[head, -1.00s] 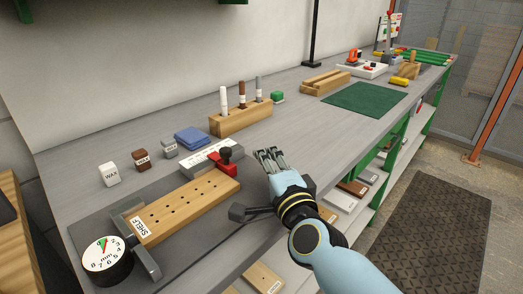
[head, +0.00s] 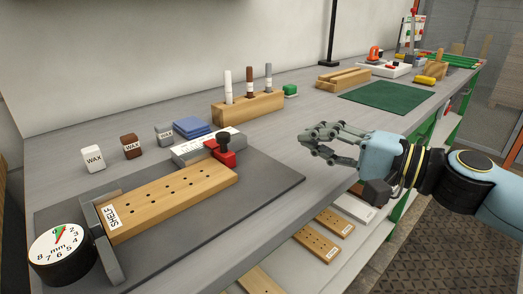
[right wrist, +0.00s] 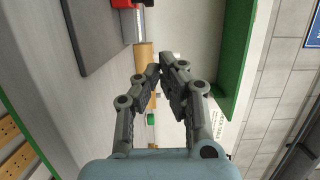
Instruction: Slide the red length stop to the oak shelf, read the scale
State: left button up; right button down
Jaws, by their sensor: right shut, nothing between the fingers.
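The red length stop (head: 225,157) with its black knob stands at the far right end of the oak shelf (head: 170,203). It looks against that end or very close; I cannot tell which. The shelf is a drilled board labelled SHELF, lying on a dark grey base. A dial (head: 60,252) marked mm stands at the near left, its red hand near a green patch at the top. My right gripper (head: 318,138) is shut and empty, right of the stop and apart from it. It also shows in the right wrist view (right wrist: 164,68). My left gripper is not in view.
WAX blocks (head: 93,158) and a blue cloth (head: 191,127) lie behind the shelf. A wooden marker holder (head: 248,107) stands further back. A green mat (head: 388,97) lies at the right. Drilled boards (head: 317,242) lie on a lower shelf below the bench's front edge.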

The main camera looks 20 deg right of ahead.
aim_at(224, 150)
jog(key=shift+d+f+n+g+y+b, duration=0.2)
jog(key=shift+d+n+g+y+b, duration=0.1)
jog(key=shift+d+n+g+b, duration=0.15)
jog(key=shift+w+d+f+n, duration=0.1)
jog(key=shift+d+n, duration=0.2)
jog(key=shift+n, duration=0.05)
jog(key=shift+d+g, duration=0.1)
jog(key=shift+g, duration=0.15)
jog(key=shift+w+a, duration=0.35)
jog(key=shift+w, duration=0.1)
jog(key=p+x, duration=0.2)
jog(key=x, duration=0.7)
jog(key=shift+w+a, duration=0.1)
jog(key=shift+a+f+p, duration=0.1)
jog(key=shift+a+p, duration=0.45)
jog(key=shift+a, duration=0.7)
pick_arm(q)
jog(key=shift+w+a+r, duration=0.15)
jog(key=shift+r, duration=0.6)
pick_arm(e)
jog(key=shift+w+a+f, duration=0.1)
jog(key=shift+a+f, duration=0.1)
jog(key=shift+a, duration=0.4)
